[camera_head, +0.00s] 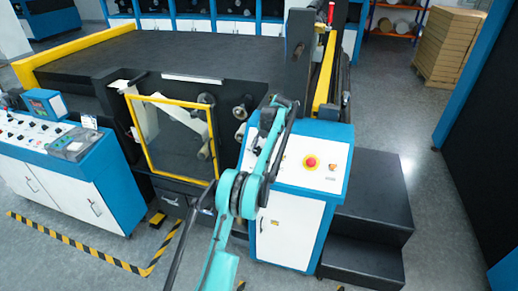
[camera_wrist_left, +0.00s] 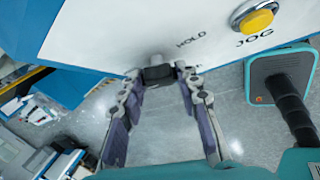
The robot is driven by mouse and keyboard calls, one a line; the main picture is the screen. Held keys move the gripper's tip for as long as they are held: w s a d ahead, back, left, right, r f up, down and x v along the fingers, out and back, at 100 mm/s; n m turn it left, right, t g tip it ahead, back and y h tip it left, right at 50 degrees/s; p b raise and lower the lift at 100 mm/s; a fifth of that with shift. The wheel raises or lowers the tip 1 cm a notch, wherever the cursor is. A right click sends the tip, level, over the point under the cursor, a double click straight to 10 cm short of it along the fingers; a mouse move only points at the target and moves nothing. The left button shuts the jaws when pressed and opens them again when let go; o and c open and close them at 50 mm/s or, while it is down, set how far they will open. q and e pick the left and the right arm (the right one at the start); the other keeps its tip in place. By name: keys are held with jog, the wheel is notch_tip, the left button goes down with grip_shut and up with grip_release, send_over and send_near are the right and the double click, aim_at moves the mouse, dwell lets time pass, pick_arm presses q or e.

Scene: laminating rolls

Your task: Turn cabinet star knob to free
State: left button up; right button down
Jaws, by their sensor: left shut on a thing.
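A small dark knob (camera_wrist_left: 158,73) sits at the edge of the white panel (camera_wrist_left: 110,28) in the left wrist view. My left gripper (camera_wrist_left: 160,76) has its two jointed fingers closed in on the knob from both sides. The knob's star shape and its pointing direction cannot be made out. In the head view my teal left arm reaches up across the blue and white cabinet (camera_head: 287,232); the fingertips and the knob are hard to make out there. My right gripper does not show.
A yellow button (camera_wrist_left: 257,19) beside the words HOLD and JOG is close to the left gripper. A red emergency button (camera_head: 311,162) is on the cabinet top. Dark steps (camera_head: 372,205) stand at its right, and a yellow-framed guard (camera_head: 184,181) at its left.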

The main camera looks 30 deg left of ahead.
pick_arm(q)
jog(key=shift+f, duration=0.1)
jog(key=o, duration=1.2)
jog(key=shift+c, duration=0.2)
jog(key=v, duration=0.7)
jog(key=shift+r, duration=0.25)
jog(key=shift+w, duration=0.1)
